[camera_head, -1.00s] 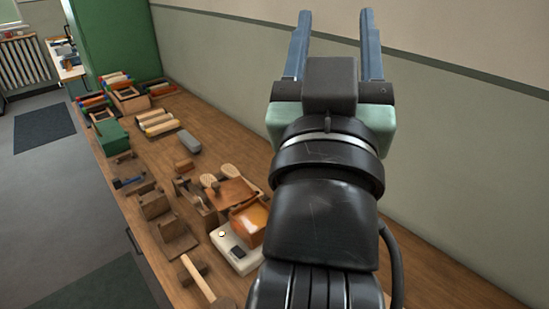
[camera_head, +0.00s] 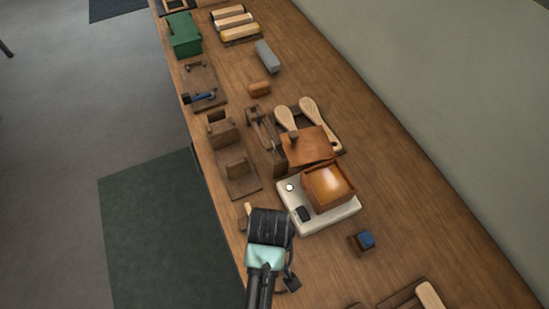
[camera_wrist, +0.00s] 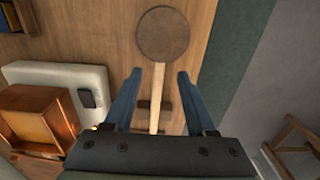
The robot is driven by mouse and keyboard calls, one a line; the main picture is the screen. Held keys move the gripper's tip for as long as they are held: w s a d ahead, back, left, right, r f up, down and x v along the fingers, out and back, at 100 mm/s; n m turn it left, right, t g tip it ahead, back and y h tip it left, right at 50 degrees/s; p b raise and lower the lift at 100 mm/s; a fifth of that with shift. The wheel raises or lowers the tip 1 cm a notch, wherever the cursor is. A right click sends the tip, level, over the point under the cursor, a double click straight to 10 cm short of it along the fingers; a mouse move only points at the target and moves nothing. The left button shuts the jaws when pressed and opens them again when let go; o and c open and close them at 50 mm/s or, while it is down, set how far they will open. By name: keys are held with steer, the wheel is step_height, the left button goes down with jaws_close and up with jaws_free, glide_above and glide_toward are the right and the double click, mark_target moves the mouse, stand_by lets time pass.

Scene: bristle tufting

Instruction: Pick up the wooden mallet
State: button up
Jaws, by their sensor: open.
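The wooden mallet (camera_wrist: 169,36) shows in the wrist view with a round brown head and a pale handle running down between my fingers. My gripper (camera_wrist: 158,77) is open, with one blue finger on each side of the handle and a gap on both sides. The handle's lower end is hidden behind my gripper body. A dark brown block (camera_wrist: 168,105) shows behind the handle. In the head view, my wrist hides most of the mallet; a pale wooden tip (camera_head: 249,208) shows beside it, probably the handle's end.
A white device (camera_head: 335,217) with an orange-brown box (camera_head: 328,187) on it sits close to my gripper. A small blue-topped block (camera_head: 363,240) lies to its right. Wooden fixtures (camera_head: 237,170) and brushes (camera_head: 309,110) stand farther back. The bench's left edge is close.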

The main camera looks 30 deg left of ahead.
step_height(320, 180, down, 2)
steer(key=shift+w+f, duration=0.1)
steer(key=shift+f, duration=0.15)
step_height(320, 180, down, 5)
steer(key=shift+d, duration=0.1)
jaws_close()
stand_by(1.5)
